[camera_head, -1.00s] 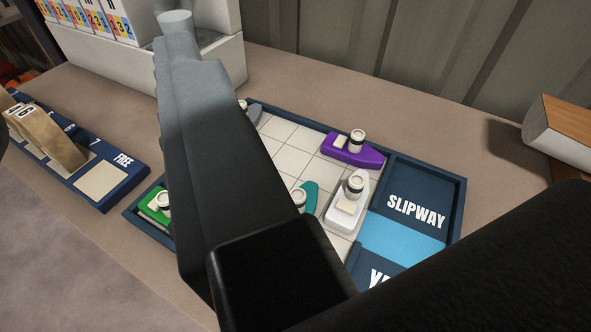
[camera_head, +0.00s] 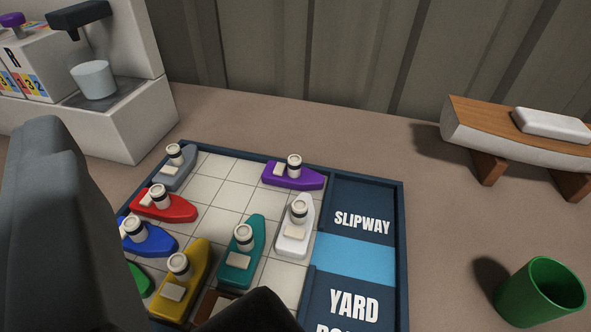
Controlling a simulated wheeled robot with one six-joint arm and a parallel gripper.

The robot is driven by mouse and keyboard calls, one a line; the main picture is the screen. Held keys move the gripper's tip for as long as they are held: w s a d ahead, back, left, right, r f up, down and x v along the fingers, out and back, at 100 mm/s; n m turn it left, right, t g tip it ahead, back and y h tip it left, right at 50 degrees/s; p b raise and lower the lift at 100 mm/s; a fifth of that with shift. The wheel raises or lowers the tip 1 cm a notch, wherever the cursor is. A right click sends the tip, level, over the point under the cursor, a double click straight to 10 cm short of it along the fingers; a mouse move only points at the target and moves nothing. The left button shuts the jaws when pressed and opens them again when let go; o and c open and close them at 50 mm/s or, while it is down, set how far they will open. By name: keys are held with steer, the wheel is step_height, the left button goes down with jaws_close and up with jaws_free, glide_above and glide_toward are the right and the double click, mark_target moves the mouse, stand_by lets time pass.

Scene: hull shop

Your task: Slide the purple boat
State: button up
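The purple boat (camera_head: 293,175) lies at the far right of the tiled grid, along the back rim of the blue-framed tray (camera_head: 404,240). Its pointed end faces right, toward the dark SLIPWAY panel (camera_head: 362,205), and it carries a white funnel with a dark band. A white boat (camera_head: 296,235) lies just in front of it, lengthwise to the view. Dark parts of my gripper (camera_head: 60,230) fill the left edge and bottom middle, apart from the purple boat. The fingertips cannot be made out, so its opening is unclear.
Grey (camera_head: 177,175), red (camera_head: 170,207), blue (camera_head: 152,240), yellow (camera_head: 185,285), teal (camera_head: 240,262) and green boats share the grid; some tiles are bare. A light blue strip (camera_head: 355,259) separates SLIPWAY from YARD. A green cup (camera_head: 540,292) and wooden stand (camera_head: 500,140) are at right.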

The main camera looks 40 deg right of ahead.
stand_by(0.5)
steer(key=m+g, duration=0.9)
steer(key=g, duration=0.8)
glide_above(295, 159)
step_height(295, 159, down, 8)
step_height(295, 159, down, 17)
steer(key=shift+f, duration=0.1)
jaws_close()
